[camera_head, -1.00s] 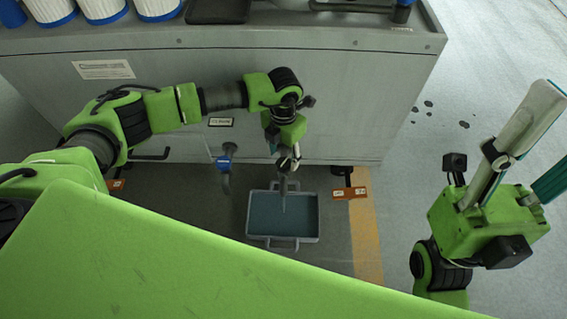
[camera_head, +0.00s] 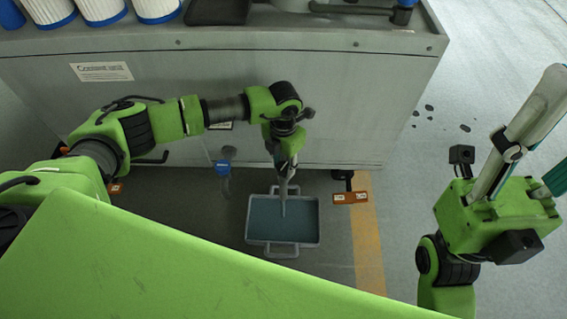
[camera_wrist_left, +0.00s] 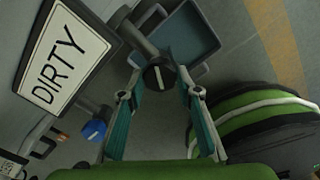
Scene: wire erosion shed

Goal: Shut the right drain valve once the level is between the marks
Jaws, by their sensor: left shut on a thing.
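The right drain valve has a dark round knob with a pale stripe (camera_wrist_left: 158,74), below a grey pipe in the left wrist view. My left gripper (camera_wrist_left: 157,68) is shut on this knob, one teal-padded finger on each side. In the head view my left gripper (camera_head: 284,172) hides the knob, low at the cabinet's front. A grey tray (camera_head: 317,224) with blue-grey liquid stands on the floor below; a thin pale line reaches down over it. No level marks can be made out. My right gripper (camera_head: 545,135) points upward at the right, fingers apart, partly cut off by the picture edge.
A blue valve knob (camera_wrist_left: 95,130) is left of the gripped one, also in the head view (camera_head: 223,167). A "DIRTY" sign (camera_wrist_left: 65,55) is close by. The grey cabinet (camera_head: 340,115) stands behind.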

